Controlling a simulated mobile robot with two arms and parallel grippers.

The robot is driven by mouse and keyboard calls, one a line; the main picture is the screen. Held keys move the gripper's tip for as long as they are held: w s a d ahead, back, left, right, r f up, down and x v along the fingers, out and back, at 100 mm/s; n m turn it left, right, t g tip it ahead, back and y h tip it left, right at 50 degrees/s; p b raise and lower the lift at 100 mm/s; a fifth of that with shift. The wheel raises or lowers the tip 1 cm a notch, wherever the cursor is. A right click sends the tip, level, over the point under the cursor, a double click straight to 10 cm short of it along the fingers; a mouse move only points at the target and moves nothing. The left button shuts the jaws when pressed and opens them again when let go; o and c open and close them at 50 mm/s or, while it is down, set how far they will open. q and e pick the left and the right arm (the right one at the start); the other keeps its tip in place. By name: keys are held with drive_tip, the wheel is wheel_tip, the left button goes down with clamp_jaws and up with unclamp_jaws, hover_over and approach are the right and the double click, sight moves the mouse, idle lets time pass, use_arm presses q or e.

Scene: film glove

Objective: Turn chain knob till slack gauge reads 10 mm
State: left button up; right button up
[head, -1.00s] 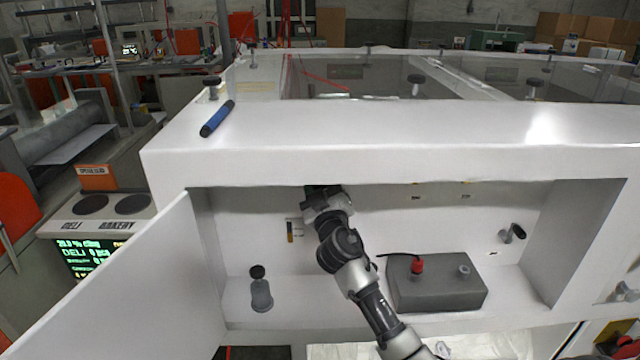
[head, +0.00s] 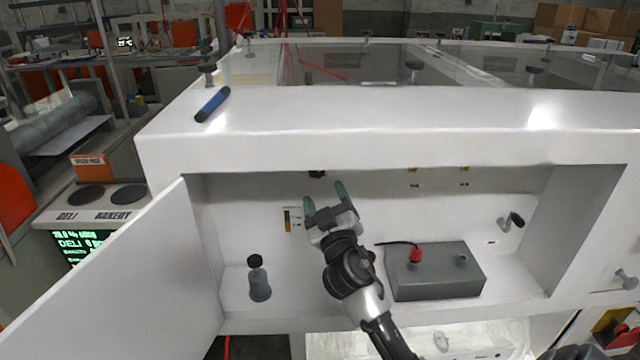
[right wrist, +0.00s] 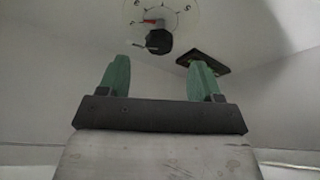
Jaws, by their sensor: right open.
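A black knob (head: 317,174) shows just under the top edge of the white cabinet's opening. In the right wrist view the black knob (right wrist: 160,42) sits at a pale round dial (right wrist: 183,14) with marks and a red pointer. My right gripper (head: 325,197) is open and empty, below and apart from the knob. Its two green fingers (right wrist: 160,70) stand wide apart, with the knob beyond the gap. A small plate (head: 292,220) with an orange and black strip is on the back wall, left of the gripper; I cannot read any value on it.
A grey box (head: 435,275) with a red plug stands right of my arm. A grey bottle (head: 259,280) stands at the left on the cabinet floor. The open door (head: 125,285) juts out left. A dark plate (right wrist: 203,62) is near the right finger. A blue marker (head: 212,104) lies on top.

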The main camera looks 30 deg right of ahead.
drive_tip(key=v, duration=0.3)
drive_tip(key=shift+s+a+f, duration=0.1)
drive_tip(key=shift+s, duration=0.15)
